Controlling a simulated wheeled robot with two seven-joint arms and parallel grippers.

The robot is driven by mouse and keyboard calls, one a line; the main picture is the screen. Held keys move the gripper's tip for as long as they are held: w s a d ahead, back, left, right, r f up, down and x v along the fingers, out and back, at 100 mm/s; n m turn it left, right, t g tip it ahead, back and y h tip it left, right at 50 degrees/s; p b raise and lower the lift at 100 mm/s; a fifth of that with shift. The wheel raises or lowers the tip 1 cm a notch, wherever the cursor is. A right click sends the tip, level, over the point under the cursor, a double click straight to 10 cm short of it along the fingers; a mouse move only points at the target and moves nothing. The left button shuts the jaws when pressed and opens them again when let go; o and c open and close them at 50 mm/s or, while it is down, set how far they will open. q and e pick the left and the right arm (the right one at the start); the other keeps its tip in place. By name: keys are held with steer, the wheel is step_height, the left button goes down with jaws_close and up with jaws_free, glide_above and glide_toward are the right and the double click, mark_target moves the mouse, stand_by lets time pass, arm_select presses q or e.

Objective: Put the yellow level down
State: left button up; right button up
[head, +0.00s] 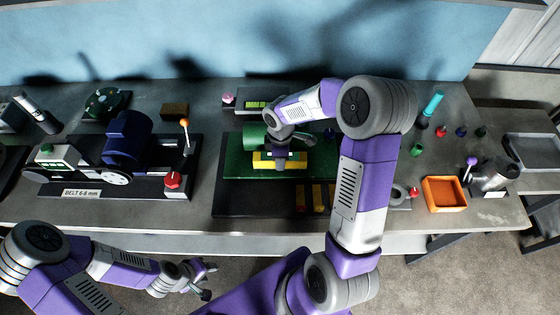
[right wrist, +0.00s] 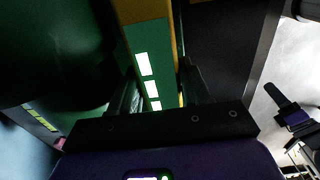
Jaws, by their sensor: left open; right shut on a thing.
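The yellow level (head: 298,163) is over the green plate (head: 236,166) in the middle of the bench. It lies roughly left to right in the head view. My right gripper (head: 281,157) is shut on it near its middle, from above. In the right wrist view the level (right wrist: 149,62), with yellow edges and a green face with white windows, runs between the two fingers. I cannot tell whether it touches the plate. My left gripper (head: 203,279) is open and empty, low in front of the bench and away from everything on it.
A belt machine with a blue motor (head: 127,137) is at left. An orange tray (head: 443,193) is at right.

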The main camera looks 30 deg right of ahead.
step_height(320, 180, down, 2)
steer(key=shift+s+f, duration=0.1)
steer(key=shift+f, duration=0.25)
steer(key=shift+f, duration=0.1)
steer(key=o, duration=1)
step_height(320, 180, up, 12)
steer(key=shift+r+p, duration=0.15)
steer(key=shift+p, duration=0.3)
